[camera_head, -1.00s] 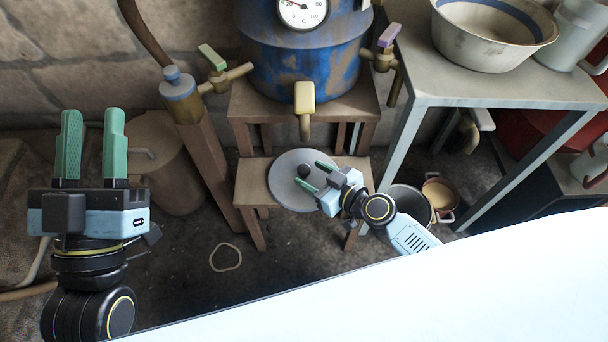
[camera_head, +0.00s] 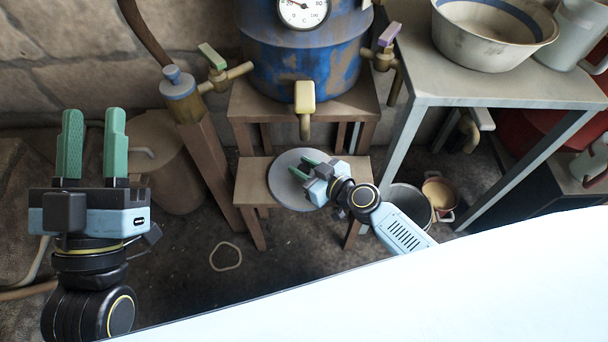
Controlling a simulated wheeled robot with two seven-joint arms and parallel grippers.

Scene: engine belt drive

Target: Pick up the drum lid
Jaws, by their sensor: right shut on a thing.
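The drum lid (camera_head: 284,192) is a flat grey disc on the low wooden stool (camera_head: 250,186) below the blue drum (camera_head: 303,62). My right gripper (camera_head: 302,167) reaches over the lid from the right and is shut on its dark knob, which the fingers hide. The lid appears to lie flat on the stool; I cannot tell whether it is lifted at all. My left gripper (camera_head: 90,145) is at the far left, fingers pointing up, open and empty, well away from the lid.
A brass tap (camera_head: 305,108) hangs from the drum just above the stool. A grey table (camera_head: 480,80) with a basin (camera_head: 490,32) stands at the right. A pot (camera_head: 440,190) and a dark bucket (camera_head: 408,200) are on the floor. A pale ring (camera_head: 226,257) lies on the floor.

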